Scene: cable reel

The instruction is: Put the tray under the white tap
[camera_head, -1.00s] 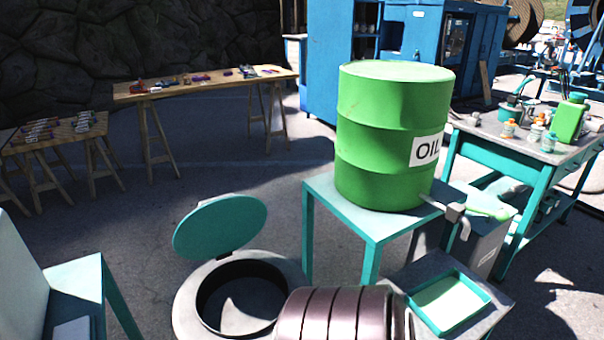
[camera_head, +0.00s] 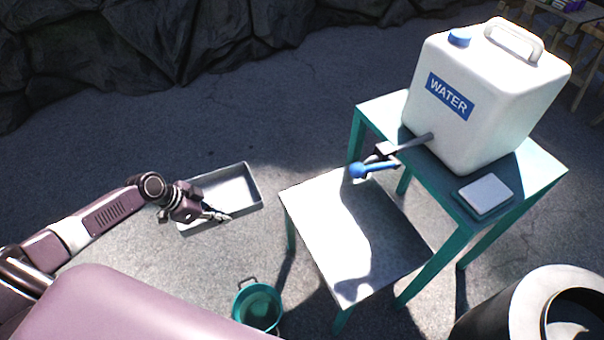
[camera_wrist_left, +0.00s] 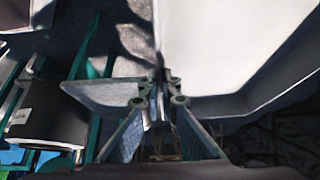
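A shallow grey tray (camera_head: 243,203) is in the left middle of the head view, left of a small low table. My left gripper (camera_head: 219,214) is at its near wall. In the left wrist view the fingers (camera_wrist_left: 160,100) are close together on the rim of the tray (camera_wrist_left: 215,50), which looks gripped. Whether the tray is clear of the ground is hard to tell. A tap with a blue handle (camera_head: 362,170) comes from a white container marked WATER (camera_head: 478,98). Bare table top (camera_head: 335,225) lies below the tap. My right gripper is not in view.
The container stands on a higher teal table (camera_head: 536,174) with a small white block (camera_head: 486,194) on it. A teal bucket (camera_head: 257,306) is on the ground in front of the low table. A round grey bin (camera_head: 540,310) is at the lower right.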

